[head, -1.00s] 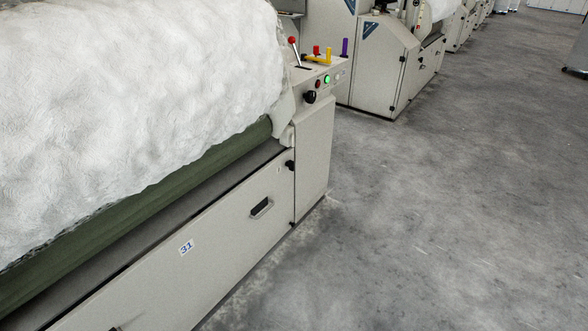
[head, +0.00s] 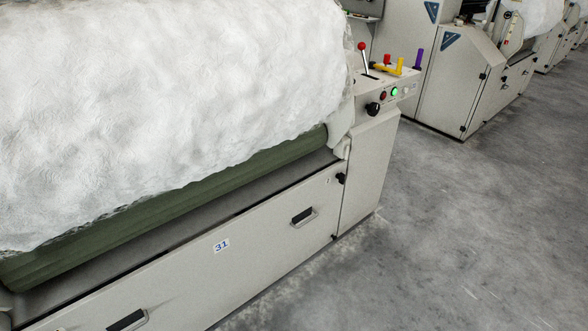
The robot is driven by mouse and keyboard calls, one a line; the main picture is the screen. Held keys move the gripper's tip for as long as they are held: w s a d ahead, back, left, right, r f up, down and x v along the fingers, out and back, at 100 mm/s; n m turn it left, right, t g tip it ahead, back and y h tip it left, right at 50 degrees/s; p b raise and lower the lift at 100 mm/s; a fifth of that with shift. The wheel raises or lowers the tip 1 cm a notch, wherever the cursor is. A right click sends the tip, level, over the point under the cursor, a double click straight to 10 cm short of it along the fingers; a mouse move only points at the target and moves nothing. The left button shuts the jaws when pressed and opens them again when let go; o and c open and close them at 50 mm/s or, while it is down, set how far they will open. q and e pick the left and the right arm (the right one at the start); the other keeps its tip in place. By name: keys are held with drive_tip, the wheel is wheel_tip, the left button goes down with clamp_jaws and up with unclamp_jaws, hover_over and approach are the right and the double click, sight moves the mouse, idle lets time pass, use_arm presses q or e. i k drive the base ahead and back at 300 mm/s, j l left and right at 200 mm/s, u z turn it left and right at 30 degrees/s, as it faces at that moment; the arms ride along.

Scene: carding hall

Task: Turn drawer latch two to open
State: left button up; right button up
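A long, pale grey drawer front (head: 262,262) runs along the bottom of the carding machine, with a label reading 31 (head: 221,246). A small black latch knob (head: 341,178) sits at the drawer's upper right end. A tiny mark is beside it, too small to read surely, so I cannot tell whether this is latch two. No other latch shows; the drawer's left end is outside the view. The drawer looks shut. Two dark recessed handles show, one right of the label (head: 302,216) and one at lower left (head: 127,320). Neither gripper is in view.
White fibre web (head: 160,100) covers the machine above a green roller (head: 200,190). The control panel has a red-topped lever (head: 363,52), a green lit button (head: 394,91) and a black rotary knob (head: 373,108). Grey floor (head: 470,240) is clear at right; more machines stand behind.

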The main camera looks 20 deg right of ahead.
sight(341, 176)
drive_tip(key=i+l+u, duration=0.2)
drive_tip(key=l, duration=0.3)
drive_tip(key=i+l+u, duration=0.2)
drive_tip(key=l, duration=0.3)
drive_tip(key=l+u, duration=0.2)
drive_tip(key=l, duration=0.35)
drive_tip(key=l+u, duration=0.2)
drive_tip(key=l, duration=0.35)
drive_tip(key=i, duration=0.05)
